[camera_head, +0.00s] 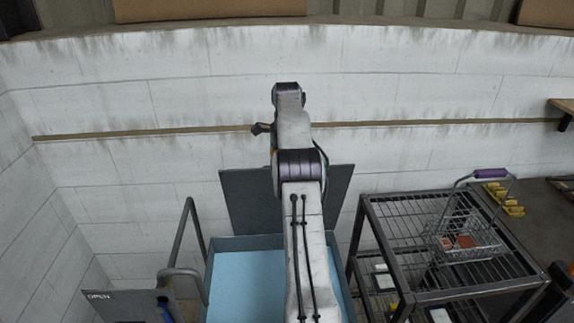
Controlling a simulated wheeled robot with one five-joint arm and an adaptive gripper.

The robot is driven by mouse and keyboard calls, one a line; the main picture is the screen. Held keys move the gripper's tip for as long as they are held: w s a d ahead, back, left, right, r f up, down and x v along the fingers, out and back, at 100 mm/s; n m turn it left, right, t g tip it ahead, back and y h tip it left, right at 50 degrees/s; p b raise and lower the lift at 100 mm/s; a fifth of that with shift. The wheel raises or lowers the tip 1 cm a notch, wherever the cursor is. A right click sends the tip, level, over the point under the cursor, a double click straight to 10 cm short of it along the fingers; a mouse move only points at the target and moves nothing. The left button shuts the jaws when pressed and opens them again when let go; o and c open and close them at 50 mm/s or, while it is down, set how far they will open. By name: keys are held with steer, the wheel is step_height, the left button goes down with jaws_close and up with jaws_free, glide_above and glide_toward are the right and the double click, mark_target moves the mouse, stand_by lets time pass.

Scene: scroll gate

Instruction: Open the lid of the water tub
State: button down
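The water tub (213,300) stands below my arm at the bottom middle, a blue-grey box with light blue water inside. Its dark grey lid (245,200) is raised at the tub's far edge and stands steeply near the white wall. My arm reaches over the tub and covers the middle of the lid. The dark tip of my gripper (262,128) shows at the left of the arm's far end, above the lid and apart from it in the picture. The rest of the gripper is hidden, so I cannot tell whether its fingers are open.
A metal rack (385,235) with a wire basket (462,240) stands right of the tub. A grey bent rail (193,230) and a panel marked "OPEN" (120,303) are at the left. The white block wall (420,90) closes off the back.

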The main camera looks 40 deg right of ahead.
steer(key=shift+s+f, duration=0.1)
steer(key=shift+f, duration=0.25)
steer(key=c, duration=1.4)
jaws_free()
steer(key=shift+d, duration=0.2)
steer(key=o, duration=0.3)
steer(key=shift+r, duration=0.15)
steer(key=shift+a, duration=0.1)
